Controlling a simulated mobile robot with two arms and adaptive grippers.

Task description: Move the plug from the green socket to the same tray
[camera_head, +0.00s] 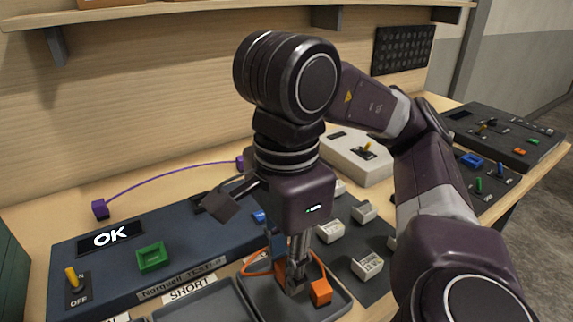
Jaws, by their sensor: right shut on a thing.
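The green socket (151,258) on the blue-grey console (120,275) shows as an open square frame with no plug in it. My right gripper (293,287) points down over a dark tray (262,305) in front of the console. It is shut on an orange plug (281,270), which its fingers partly hide. A second orange plug end (320,291) shows at the right side of the tray, close to the fingertips. An orange cable (256,272) loops around the fingers. Whether the held plug touches the tray is hard to tell. My left gripper is not in view.
Another dark tray (200,303) lies to the left, by a "SHORT" label (190,289). The console has an "OK" display (110,237) and a yellow switch (72,278). A purple cable (165,176) lies behind it. Several pale blocks (367,265) stand right of the tray.

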